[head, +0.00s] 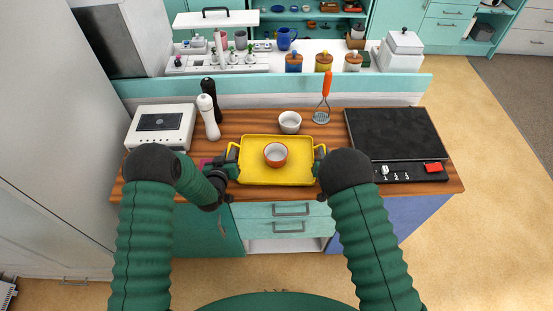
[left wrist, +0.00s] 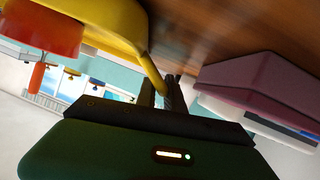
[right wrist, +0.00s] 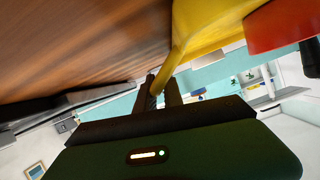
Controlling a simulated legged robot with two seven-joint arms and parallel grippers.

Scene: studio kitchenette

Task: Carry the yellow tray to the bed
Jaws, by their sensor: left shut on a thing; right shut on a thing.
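The yellow tray (head: 255,176) is level at the front of the wooden counter; whether it touches the wood or is just above it I cannot tell. An orange bowl with a pale inside (head: 276,155) stands on it. My left gripper (head: 232,161) is shut on the tray's left handle, which also shows in the left wrist view (left wrist: 148,62). My right gripper (head: 319,160) is shut on the right handle, seen in the right wrist view (right wrist: 177,52). My right arm partly hides that gripper. I see no bed in these views.
A white bowl (head: 290,122) stands just behind the tray, with an orange-handled masher (head: 324,100) near it. A black cooktop (head: 396,133) is to the right. Two mills (head: 207,115) and a white appliance (head: 160,127) are to the left. Open floor (head: 475,190) lies at right.

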